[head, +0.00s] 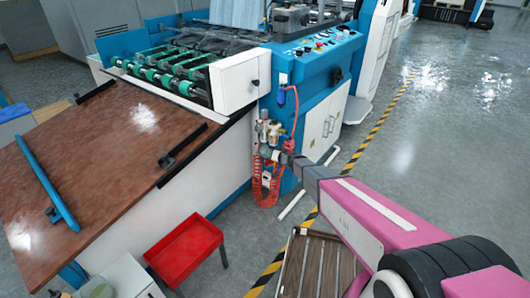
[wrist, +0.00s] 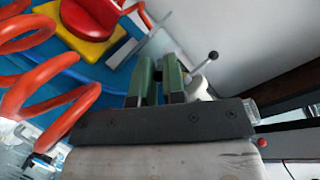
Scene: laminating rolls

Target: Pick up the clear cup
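My gripper shows in the wrist view (wrist: 158,75) as two green fingers close together, with a narrow strip between them. I cannot tell whether they are open or shut, and I see nothing held. In the head view my arm's far end is over the floor beside the blue machine, near its red coiled hose. I cannot clearly make out the clear cup. A small pale greenish thing (head: 102,291) at the bottom left edge in the head view may be it, but it is cut off and too small to tell.
A brown slanted board (head: 105,165) fills the left. A red tray (head: 185,250) is below it. The blue machine (head: 310,75) with its red hose (head: 266,185) stands close to my arm. A wooden slatted pallet (head: 317,266) lies below my arm. Open grey floor (head: 450,125) is right.

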